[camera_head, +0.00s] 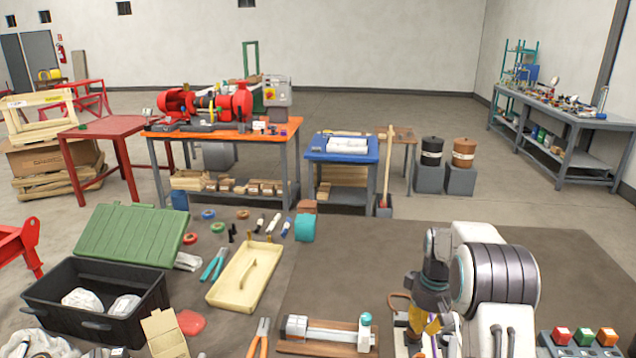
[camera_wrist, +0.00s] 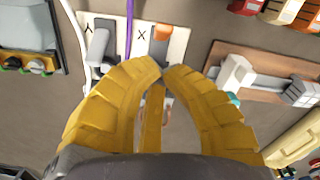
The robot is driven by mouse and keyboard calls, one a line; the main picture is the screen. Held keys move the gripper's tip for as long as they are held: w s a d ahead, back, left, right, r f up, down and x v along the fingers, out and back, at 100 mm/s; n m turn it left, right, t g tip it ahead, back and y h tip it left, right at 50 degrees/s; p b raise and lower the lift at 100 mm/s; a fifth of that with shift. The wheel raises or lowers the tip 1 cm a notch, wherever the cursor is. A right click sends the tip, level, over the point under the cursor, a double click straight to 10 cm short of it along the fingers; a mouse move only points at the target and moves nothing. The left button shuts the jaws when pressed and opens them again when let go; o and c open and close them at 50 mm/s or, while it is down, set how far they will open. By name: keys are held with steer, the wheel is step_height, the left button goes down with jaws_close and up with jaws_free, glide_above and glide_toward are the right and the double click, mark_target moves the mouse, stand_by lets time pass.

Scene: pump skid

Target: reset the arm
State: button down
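My gripper (camera_wrist: 165,69) has yellow ribbed fingers. In the wrist view their tips come together with almost no gap, and I see nothing held between them. A white panel (camera_wrist: 180,44) marked X and Y lies beyond the fingertips, with a grey lever (camera_wrist: 98,47) and an orange-topped part (camera_wrist: 162,31) on it. The fingers hide part of the panel. In the head view my arm is at the lower right, folded down over the brown worktop (camera_head: 345,270), with yellow fingers (camera_head: 424,325) pointing down. The fingertips are partly hidden there.
A wooden-based fixture (camera_head: 330,337) stands left of my gripper, and a button box (camera_head: 582,340) stands right. A cream tray (camera_head: 246,275), a black toolbox (camera_head: 95,300) and loose tools occupy the left. The worktop's middle is clear. Other tables stand behind.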

steer(key=s+a+f+m+g, duration=0.1)
steer(key=s+a+m, duration=0.1)
steer(key=s, duration=0.4)
steer(key=s+a+f+m+g, duration=0.1)
steer(key=s+f+m+g, duration=0.1)
steer(key=s, duration=0.5)
steer(key=s+a+r+t, duration=0.3)
steer(key=s+a+r, duration=0.1)
steer(key=s+r, duration=0.4)
steer(key=s+a+r+n+t, duration=0.1)
steer(key=s+a+r+t, duration=0.3)
steer(key=s+r, duration=0.5)
steer(key=shift+v, duration=0.75)
